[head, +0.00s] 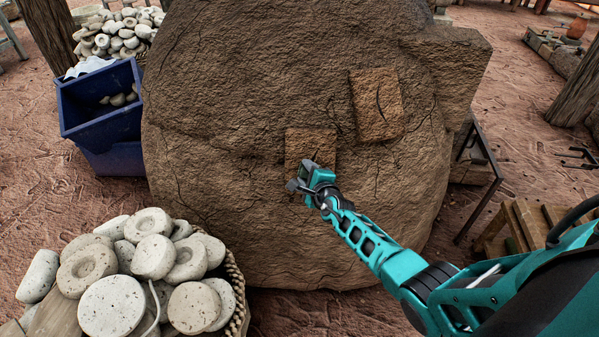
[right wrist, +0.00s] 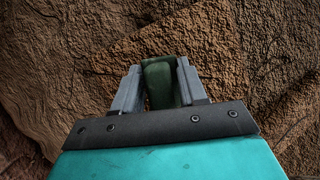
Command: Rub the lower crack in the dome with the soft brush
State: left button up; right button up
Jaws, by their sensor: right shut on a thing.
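The brown mud dome (head: 230,90) fills the middle of the head view. Two lighter square patches stand out on it. The upper right patch (head: 377,104) shows a dark curved crack. The lower patch (head: 310,146) is partly covered by my right gripper (head: 301,181), so its crack is hidden. In the right wrist view, my right gripper (right wrist: 161,88) is shut on a dark green thing (right wrist: 160,82), seemingly the brush. Its bristles do not show. The gripper is at the lower patch's bottom edge; I cannot tell whether the brush touches it. My left gripper is out of view.
A basket (head: 237,300) heaped with pale round stones stands at the front left. A blue crate (head: 105,120) is left of the dome, with another pile of stones (head: 118,33) behind. A wooden stand (head: 530,220) is at right.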

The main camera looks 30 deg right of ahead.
jog(key=d, duration=0.1)
jog(key=s+d+r, duration=0.1)
jog(key=d+p, duration=0.1)
jog(key=shift+s+d+r, duration=0.25)
jog(key=shift+d, duration=0.05)
jog(key=shift+w+a+f+p, duration=0.15)
jog(key=shift+w+a, duration=0.5)
jog(key=shift+a, duration=0.45)
jog(key=shift+w+a+r+p, duration=0.1)
jog(key=shift+w+a, duration=0.6)
jog(key=shift+a, duration=0.4)
jog(key=shift+w+a+f+p, duration=0.15)
jog(key=shift+w+a, duration=0.5)
jog(key=shift+a, duration=0.45)
jog(key=shift+r, duration=0.1)
jog(key=s+a+r+p, duration=0.2)
jog(key=s+p, duration=0.2)
jog(key=p, duration=0.2)
jog(key=shift+s+a+r, duration=0.25)
jog(key=shift+s+a, duration=0.15)
